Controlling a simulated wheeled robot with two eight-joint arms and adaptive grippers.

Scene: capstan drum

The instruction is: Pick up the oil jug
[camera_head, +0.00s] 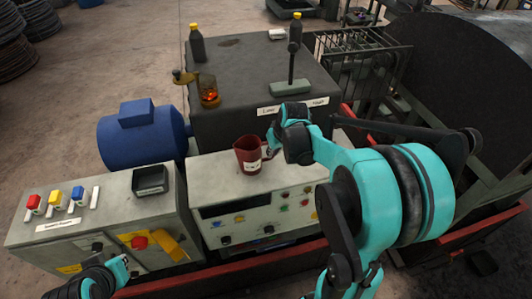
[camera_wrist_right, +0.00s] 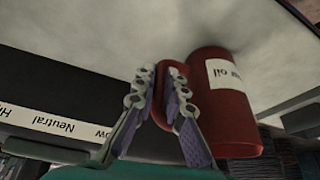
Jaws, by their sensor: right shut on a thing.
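The oil jug (camera_head: 247,155) is dark red with a white label. In the head view it is upright at the top of the middle control console. In the right wrist view the jug (camera_wrist_right: 232,125) shows part of its label, with "oil" readable. My right gripper (camera_head: 270,152) is at the jug's right side. Its fingers, seen in the right wrist view (camera_wrist_right: 165,95), are shut on the jug's red handle. I cannot tell whether the jug touches the console. My left gripper (camera_head: 122,265) is at the lower left, away from the jug; its fingers are too small to judge.
The control console (camera_head: 205,182) has knobs and buttons on its front. A left console (camera_head: 110,205) bears coloured switches and a black tray (camera_head: 150,180). A blue motor (camera_head: 140,138) stands behind it. A dark cabinet (camera_head: 240,75) behind carries bottles, a lever and an amber glass cup.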

